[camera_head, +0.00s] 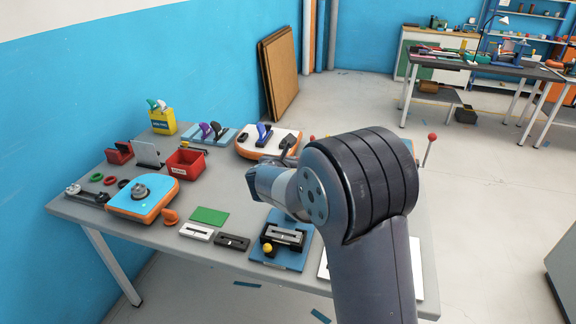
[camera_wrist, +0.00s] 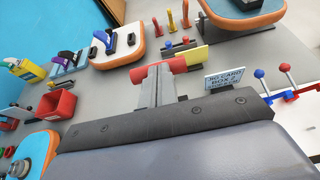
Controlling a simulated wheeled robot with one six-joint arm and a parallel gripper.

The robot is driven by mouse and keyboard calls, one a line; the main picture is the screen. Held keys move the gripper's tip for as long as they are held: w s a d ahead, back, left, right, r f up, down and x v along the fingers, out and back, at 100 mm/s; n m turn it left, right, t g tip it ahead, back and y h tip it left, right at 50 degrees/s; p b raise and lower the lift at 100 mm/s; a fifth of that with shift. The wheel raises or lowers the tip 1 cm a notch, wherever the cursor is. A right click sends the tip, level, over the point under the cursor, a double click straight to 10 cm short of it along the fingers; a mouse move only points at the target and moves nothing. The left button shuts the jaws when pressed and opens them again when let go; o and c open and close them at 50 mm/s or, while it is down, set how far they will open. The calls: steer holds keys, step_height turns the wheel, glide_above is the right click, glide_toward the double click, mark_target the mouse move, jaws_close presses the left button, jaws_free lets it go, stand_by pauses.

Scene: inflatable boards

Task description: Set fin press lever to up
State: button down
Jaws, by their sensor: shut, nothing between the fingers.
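My gripper (camera_wrist: 158,72) shows in the wrist view with its two grey fingers shut together and nothing held between them. A red rounded piece shows just beyond the fingertips; I cannot tell whether they touch it. A lever with a red ball knob (camera_head: 432,137) stands up past the right side of my arm in the head view. In the wrist view, a red-knobbed lever (camera_wrist: 286,68) and a blue-knobbed lever (camera_wrist: 259,73) stand at the right, apart from my fingers. I cannot tell which one belongs to the fin press. My arm hides much of the table's right side in the head view.
A blue-based fixture (camera_head: 287,262) with a yellow knob sits near the table's front edge. A red bin (camera_head: 187,164), an orange-edged blue board (camera_head: 142,198) and an orange-edged white board (camera_head: 268,150) stand left and back. A small sign (camera_wrist: 224,78) stands right of my fingers.

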steer(key=shift+w+r, duration=0.15)
steer(key=shift+r, duration=0.1)
stand_by(0.3)
